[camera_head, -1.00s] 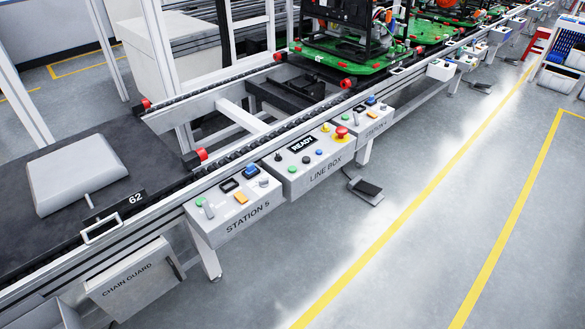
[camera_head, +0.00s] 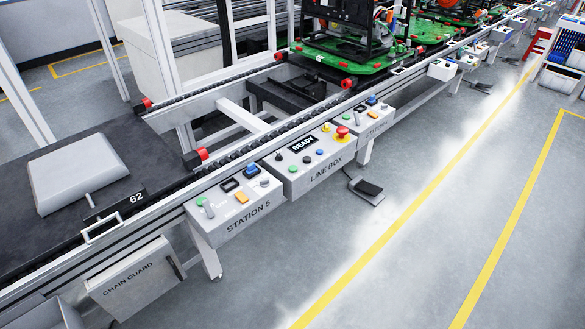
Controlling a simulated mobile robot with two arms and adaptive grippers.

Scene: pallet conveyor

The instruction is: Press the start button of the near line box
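The near line box (camera_head: 318,168) is a light grey control box labelled "LINE BOX" on the conveyor's aisle side. Its dark display (camera_head: 302,144) reads "READY". A green button (camera_head: 293,169) sits at its left front, with a black and a blue button (camera_head: 320,152) to the right. A red mushroom button (camera_head: 342,131) on a yellow base is at its right end. A small black knob or button is at its back left. No word for start is legible at this size. Neither of my grippers shows in the head view.
The Station 5 box (camera_head: 233,210) adjoins on the left, with its own green button (camera_head: 200,200). Another station box (camera_head: 362,119) stands to the right. A foot pedal (camera_head: 366,187) is on the floor below. A chain guard (camera_head: 132,280) hangs at lower left. The aisle floor is clear.

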